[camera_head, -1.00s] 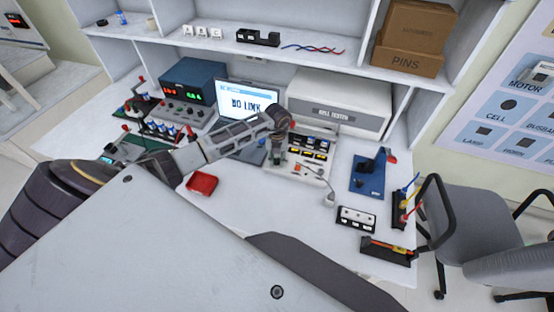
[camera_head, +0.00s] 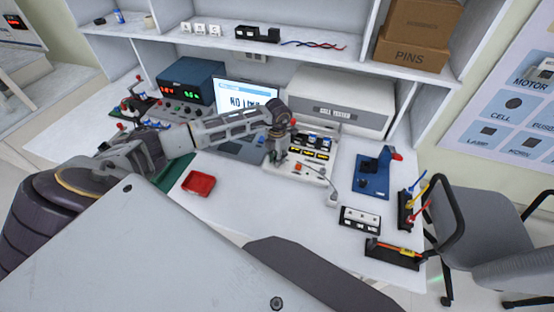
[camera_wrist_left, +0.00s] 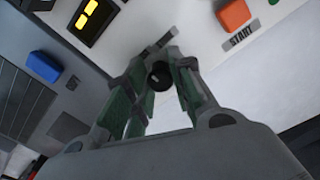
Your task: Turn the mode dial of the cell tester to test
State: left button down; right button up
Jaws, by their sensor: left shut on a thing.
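The cell tester is a white console (camera_head: 318,174) on the desk, in front of a large white box (camera_head: 375,108) labelled as the tester. My left gripper (camera_head: 279,158) is over the console's left part, pointing down. In the left wrist view its fingers (camera_wrist_left: 155,84) are shut on the mode dial, a small dark round knob (camera_wrist_left: 159,76) with a grey bar beside it. The dial's marks are hidden, so I cannot tell its setting. An orange START button (camera_wrist_left: 234,14) and a display with yellow segments (camera_wrist_left: 90,14) are near the fingers. My right gripper is not in view.
A laptop (camera_head: 244,95) stands behind my left arm. A red tray (camera_head: 199,184) lies left of the console. A blue fixture (camera_head: 373,176) and a white socket block (camera_head: 359,219) are to the right. The front middle of the desk is clear.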

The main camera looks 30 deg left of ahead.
pick_arm(q)
jog(key=shift+w+r, duration=0.1)
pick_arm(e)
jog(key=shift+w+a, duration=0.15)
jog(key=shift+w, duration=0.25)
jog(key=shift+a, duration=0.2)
pick_arm(q)
jog(key=c, duration=1.6)
grip_release()
jog(key=shift+c, duration=0.2)
jog(key=o, duration=0.4)
jog(key=shift+o, duration=0.2)
notch_tip(320, 180, up, 12)
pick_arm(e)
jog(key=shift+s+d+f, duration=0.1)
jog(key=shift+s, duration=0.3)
